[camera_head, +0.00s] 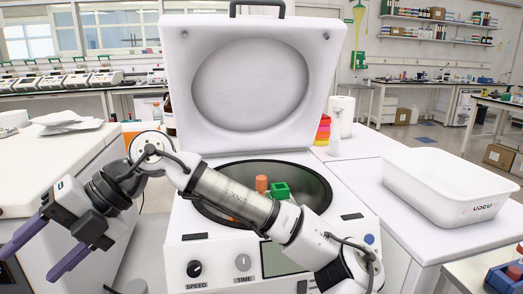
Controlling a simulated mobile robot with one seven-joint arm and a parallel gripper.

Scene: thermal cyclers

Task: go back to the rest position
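My gripper (28,266) is at the lower left of the head view. Its two purple fingers are spread apart with nothing between them. It is to the left of the centrifuge (205,270), clear of the machine and beside a white cabinet. My arm stretches from the lower right across the centrifuge's front and hides part of its bowl and panel. The centrifuge lid (172,95) stands open and upright. An orange piece (261,184) and a green piece (280,190) show in the dark bowl (318,190).
A white tub (440,190) stands on the right bench. A blue rack (505,277) is at the lower right corner. Papers (65,122) lie on the left cabinet (40,165).

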